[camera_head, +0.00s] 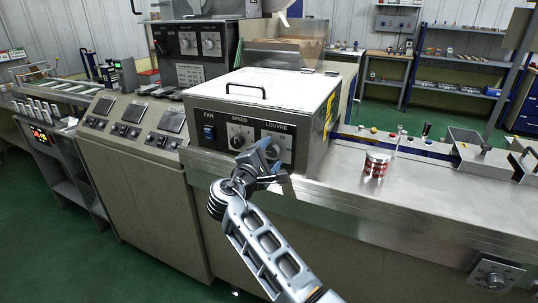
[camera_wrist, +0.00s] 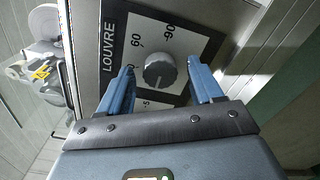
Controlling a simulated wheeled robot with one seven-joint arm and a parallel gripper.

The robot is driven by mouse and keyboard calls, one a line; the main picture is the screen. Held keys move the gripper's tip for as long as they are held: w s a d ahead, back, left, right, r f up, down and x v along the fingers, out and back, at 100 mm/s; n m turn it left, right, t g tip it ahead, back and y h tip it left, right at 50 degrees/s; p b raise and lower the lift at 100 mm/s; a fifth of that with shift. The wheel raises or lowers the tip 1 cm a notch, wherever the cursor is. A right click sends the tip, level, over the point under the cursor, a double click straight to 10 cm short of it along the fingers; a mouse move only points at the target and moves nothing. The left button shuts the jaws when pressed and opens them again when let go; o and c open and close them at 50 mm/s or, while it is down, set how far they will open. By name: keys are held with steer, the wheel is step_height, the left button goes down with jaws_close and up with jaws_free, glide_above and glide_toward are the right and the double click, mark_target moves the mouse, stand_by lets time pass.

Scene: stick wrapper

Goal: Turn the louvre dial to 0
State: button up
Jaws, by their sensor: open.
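In the head view, my gripper (camera_head: 268,158) is in front of the LOUVRE plate (camera_head: 288,134) and hides most of the dial.
The dial is on the front of a box with a lid handle (camera_head: 246,87). The blue fan switch (camera_head: 208,132) and the speed dial (camera_head: 238,137) are to its left. A red and white can (camera_head: 376,164) stands on the steel counter (camera_head: 420,205) to the right.

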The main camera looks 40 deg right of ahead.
steer(key=b+v, duration=0.1)
steer(key=v, duration=0.6)
steer(key=shift+s+a+b, duration=0.15)
steer(key=shift+a+b, duration=0.15)
steer(key=shift+a, duration=0.05)
